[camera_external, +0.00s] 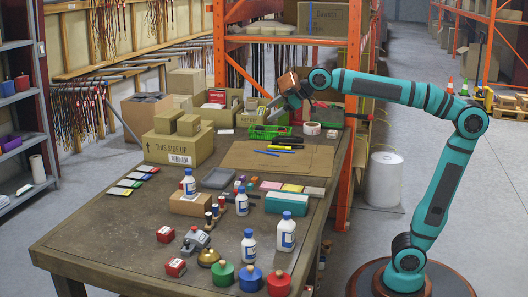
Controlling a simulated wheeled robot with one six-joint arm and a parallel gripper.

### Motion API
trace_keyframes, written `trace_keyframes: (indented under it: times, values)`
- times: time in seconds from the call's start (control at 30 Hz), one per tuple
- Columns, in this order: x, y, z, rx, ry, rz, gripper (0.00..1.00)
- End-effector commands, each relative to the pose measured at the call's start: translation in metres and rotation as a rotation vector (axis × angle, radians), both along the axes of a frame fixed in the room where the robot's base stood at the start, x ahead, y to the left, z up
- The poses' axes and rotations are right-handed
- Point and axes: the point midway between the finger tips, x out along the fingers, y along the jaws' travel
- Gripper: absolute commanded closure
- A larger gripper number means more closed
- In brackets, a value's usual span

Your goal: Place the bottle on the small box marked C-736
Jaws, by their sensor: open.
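Several white bottles with blue caps and blue labels stand upright on the table: one at the front right (286,236), one at the front (249,247), one in the middle (242,203), and one at the left (189,184). The left bottle appears to stand on a low brown box (188,207). Two small cardboard boxes (188,125) (166,122) sit on a larger carton marked "THIS SIDE UP" (178,150). I cannot read C-736 on any box. My gripper (275,108) is open over the table's far end, well away from the bottles; its fingertips are small and hard to make out.
The table (110,222) is crowded at the front with red, blue and green round items (250,279), small red boxes (175,267) and stamps. A green basket (268,132) and tape roll (312,128) lie near my gripper. Flat cardboard (235,158) covers the middle. An orange rack post (350,130) stands at the right.

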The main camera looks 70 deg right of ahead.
Motion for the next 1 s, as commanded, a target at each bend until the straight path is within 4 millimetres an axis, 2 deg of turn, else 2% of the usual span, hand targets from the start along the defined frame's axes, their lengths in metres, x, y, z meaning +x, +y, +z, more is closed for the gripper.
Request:
trace_keyframes:
  times: [0.03, 0.37, 0.7, 0.83, 1.0]
  values:
    - [-0.017, -0.003, 0.0, 0.017, -0.034, -0.016, 0.36]
    - [-0.108, -0.018, -0.014, 0.147, -0.246, -0.105, 0.36]
    - [-0.198, -0.03, -0.048, 0.291, -0.464, -0.17, 0.36]
    - [-0.225, -0.033, -0.062, 0.338, -0.531, -0.184, 0.36]
    - [-0.244, -0.035, -0.074, 0.374, -0.583, -0.193, 0.36]
